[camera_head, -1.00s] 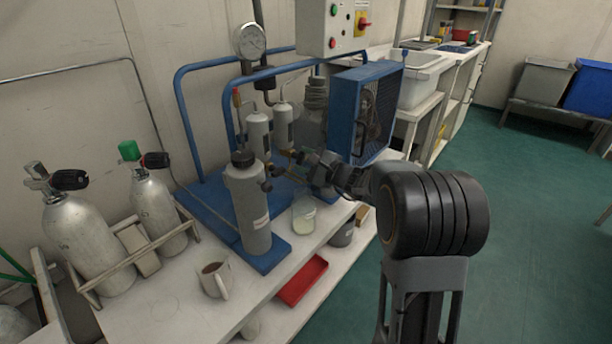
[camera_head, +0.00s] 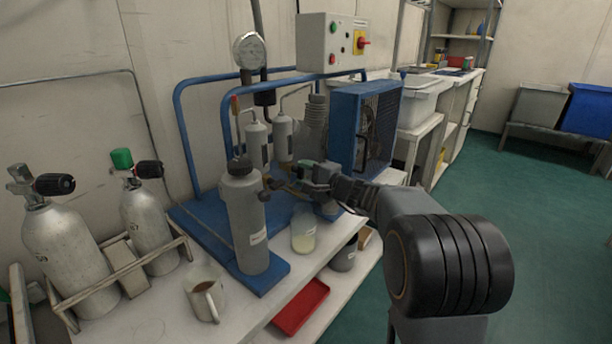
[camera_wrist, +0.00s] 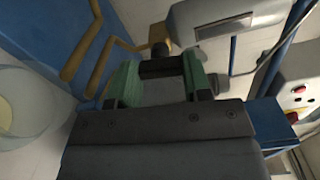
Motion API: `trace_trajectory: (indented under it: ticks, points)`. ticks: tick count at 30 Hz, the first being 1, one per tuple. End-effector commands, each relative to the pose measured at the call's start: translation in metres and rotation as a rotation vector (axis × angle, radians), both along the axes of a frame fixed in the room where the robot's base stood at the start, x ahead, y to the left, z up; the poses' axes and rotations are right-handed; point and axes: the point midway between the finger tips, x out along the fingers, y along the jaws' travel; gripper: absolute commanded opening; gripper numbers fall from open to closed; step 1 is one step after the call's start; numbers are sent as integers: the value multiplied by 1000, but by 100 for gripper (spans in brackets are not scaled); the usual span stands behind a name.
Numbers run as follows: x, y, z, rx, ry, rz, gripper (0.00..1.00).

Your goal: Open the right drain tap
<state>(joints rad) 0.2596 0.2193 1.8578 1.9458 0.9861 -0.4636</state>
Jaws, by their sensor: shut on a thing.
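The compressor's two small grey filter canisters hang side by side. The right canister (camera_head: 283,138) has brass pipework below it, beside my gripper (camera_head: 310,176). In the wrist view, a dark bar-like handle (camera_wrist: 160,69), apparently that of the right drain tap, lies between my green-tipped fingers. My gripper is shut on it. A brass fitting (camera_wrist: 183,30) and a dark round knob show just beyond it. The handle itself is hidden by my fingers in the head view, and its exact turn is hard to tell.
A tall grey cylinder (camera_head: 245,215) stands left of my gripper. A glass jar (camera_head: 303,230) with pale liquid stands below it. A blue fan housing (camera_head: 347,135) is close behind on the right. A mug (camera_head: 205,295) and two air tanks stand at the left.

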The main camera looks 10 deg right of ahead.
Motion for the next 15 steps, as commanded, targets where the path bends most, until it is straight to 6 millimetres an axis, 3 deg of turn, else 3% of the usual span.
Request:
trace_trajectory:
  ticks: [8,9,15]
  points:
    - [0,-1,2,1,-3,-2,21]
    - [0,-1,2,1,-3,-2,46]
    - [0,0,1,1,-1,-1,66]
